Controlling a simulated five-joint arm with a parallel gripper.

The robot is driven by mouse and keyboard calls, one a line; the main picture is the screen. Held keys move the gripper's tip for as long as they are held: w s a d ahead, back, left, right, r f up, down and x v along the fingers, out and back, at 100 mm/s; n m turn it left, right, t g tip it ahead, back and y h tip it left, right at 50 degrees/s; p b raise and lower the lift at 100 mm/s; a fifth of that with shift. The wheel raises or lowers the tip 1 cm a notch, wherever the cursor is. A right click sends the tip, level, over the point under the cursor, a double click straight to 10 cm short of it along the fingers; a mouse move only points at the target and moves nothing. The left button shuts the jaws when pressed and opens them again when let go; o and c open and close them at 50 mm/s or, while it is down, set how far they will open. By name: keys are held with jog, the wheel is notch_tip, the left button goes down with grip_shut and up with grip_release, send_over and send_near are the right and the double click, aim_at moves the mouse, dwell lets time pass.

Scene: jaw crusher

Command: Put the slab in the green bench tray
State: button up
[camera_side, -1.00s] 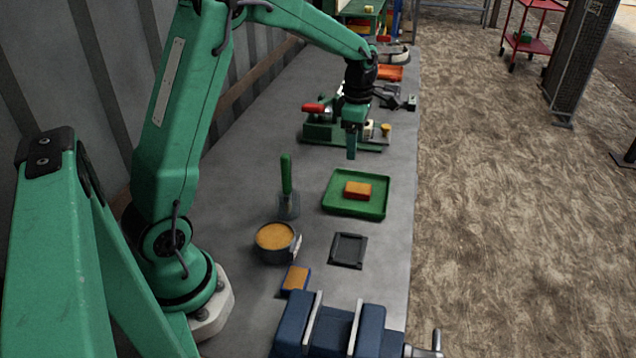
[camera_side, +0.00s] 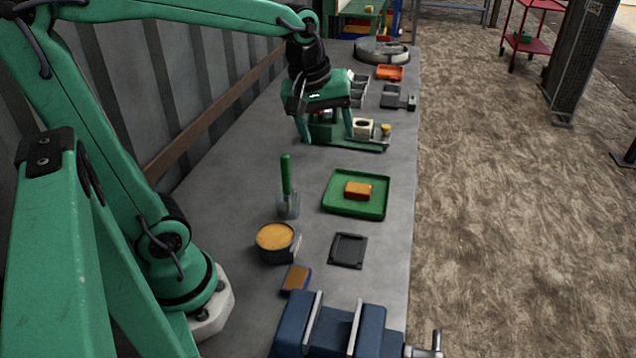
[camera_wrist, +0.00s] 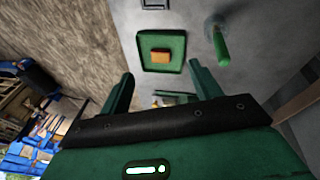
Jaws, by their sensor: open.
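The slab (camera_side: 358,190), an orange-red block, lies flat inside the green bench tray (camera_side: 345,207), near its middle. The wrist view also shows the slab (camera_wrist: 161,57) within the tray (camera_wrist: 178,67). My gripper (camera_side: 326,121) is open and empty. It is above the bench, well behind the tray in the side view, in front of the jaw crusher (camera_side: 372,143), which it partly hides. In the wrist view both fingers of my gripper (camera_wrist: 163,84) are spread, with nothing between them; the slab and tray are beyond them, apart from the fingers.
A green-handled tool (camera_side: 286,175) stands left of the tray. A round pan with orange contents (camera_side: 275,238), a dark square plate (camera_side: 348,250), a small blue-edged block (camera_side: 296,278) and a blue vise (camera_side: 335,330) are nearer. An orange tray (camera_side: 390,73) is at the back.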

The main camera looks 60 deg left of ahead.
jog(key=s+d+m+t, duration=0.2)
jog(key=s+d+m, duration=0.1)
jog(key=s+m, duration=0.7)
jog(key=shift+s+d+f+m, duration=0.15)
jog(key=shift+d+m, duration=0.05)
jog(key=shift+m, duration=0.4)
dwell(0.6)
